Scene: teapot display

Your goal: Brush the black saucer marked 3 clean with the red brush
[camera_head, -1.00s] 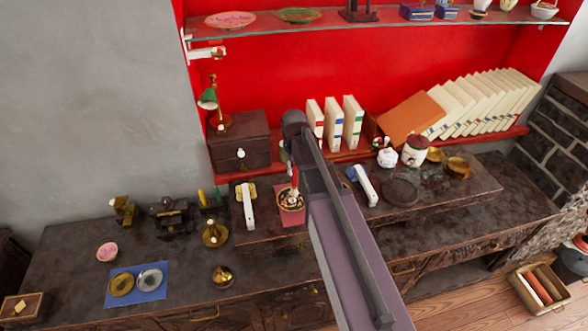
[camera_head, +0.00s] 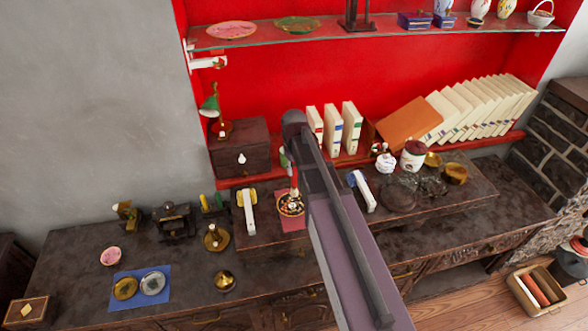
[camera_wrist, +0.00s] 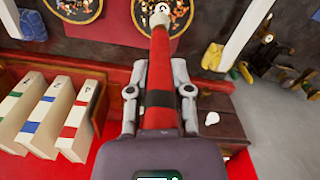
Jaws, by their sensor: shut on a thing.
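My gripper (camera_wrist: 159,108) is shut on the red brush (camera_wrist: 160,65), whose handle has black bands. The brush's pale tip points at a black saucer (camera_wrist: 183,14) with a colourful pattern, at the top of the wrist view. A round white marker lies by the tip; I cannot read its number surely. I cannot tell whether the bristles touch the saucer. A similar patterned saucer (camera_wrist: 75,8) is to the left. In the head view, the brush (camera_head: 294,178) stands over one black saucer (camera_head: 291,211) on a pinkish-red mat (camera_head: 291,224). My arm hides the gripper and the second saucer there.
A white-handled tool with yellow (camera_head: 249,212) lies left of the saucer. A blue-and-white tool (camera_head: 364,191) lies to the right. White books (camera_head: 334,128) and a dark wooden box (camera_head: 240,147) stand behind. A blue mat (camera_head: 140,287) with two small dishes lies left.

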